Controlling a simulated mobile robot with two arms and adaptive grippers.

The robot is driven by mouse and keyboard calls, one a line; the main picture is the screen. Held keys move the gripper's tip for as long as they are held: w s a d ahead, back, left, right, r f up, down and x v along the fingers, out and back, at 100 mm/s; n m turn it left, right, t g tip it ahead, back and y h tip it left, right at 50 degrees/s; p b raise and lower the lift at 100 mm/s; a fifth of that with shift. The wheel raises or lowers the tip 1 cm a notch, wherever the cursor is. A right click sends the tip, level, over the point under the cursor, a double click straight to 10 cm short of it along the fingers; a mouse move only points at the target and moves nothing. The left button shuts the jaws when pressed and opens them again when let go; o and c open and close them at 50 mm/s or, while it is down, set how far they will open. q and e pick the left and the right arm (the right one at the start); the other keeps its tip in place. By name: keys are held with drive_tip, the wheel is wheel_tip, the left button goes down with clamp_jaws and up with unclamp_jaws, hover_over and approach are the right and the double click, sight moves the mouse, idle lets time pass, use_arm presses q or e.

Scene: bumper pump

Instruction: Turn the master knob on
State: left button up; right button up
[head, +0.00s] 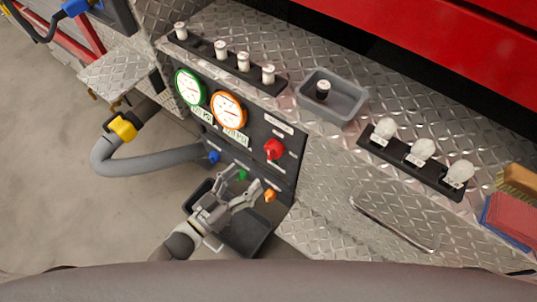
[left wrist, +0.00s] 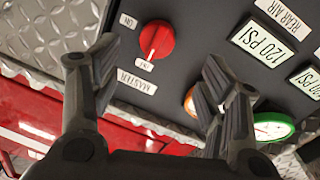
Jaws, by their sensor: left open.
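The master knob is a red round knob (head: 274,149) on the dark panel (head: 288,175), below and right of the orange-ringed gauge. It also shows in the left wrist view as a red knob (left wrist: 156,39) beside an "ON" label and above a "MASTER" label. A pale line on it points toward a small white label, too small to read surely. My left gripper (head: 247,180) is open and empty, below the knob and apart from it. In the left wrist view its fingers (left wrist: 160,65) stand either side of the knob. My right gripper is not in view.
Blue (head: 214,157), green (head: 242,175) and orange (head: 270,195) small knobs lie close to my left gripper. A green-ringed gauge (head: 188,87) and an orange-ringed gauge (head: 228,109) sit above. A dark bin (head: 250,234) is below. A grey tray (head: 350,103) stands on the ledge.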

sight(268, 156)
use_arm(q)
drive_tip(key=x, duration=0.5)
drive_tip(key=shift+w+d+r, duration=0.2)
drive_tip(key=shift+d+r, duration=0.05)
drive_tip(key=shift+d, duration=0.1)
drive_tip(key=x, duration=0.3)
drive_tip(key=shift+w+d+f, duration=0.15)
drive_tip(key=shift+w+d, duration=0.05)
drive_tip(key=shift+w, duration=0.15)
drive_tip(key=shift+w+d, duration=0.3)
drive_tip(key=shift+w, duration=0.05)
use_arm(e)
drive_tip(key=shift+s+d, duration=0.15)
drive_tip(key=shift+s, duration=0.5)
use_arm(q)
drive_tip(key=c, duration=1)
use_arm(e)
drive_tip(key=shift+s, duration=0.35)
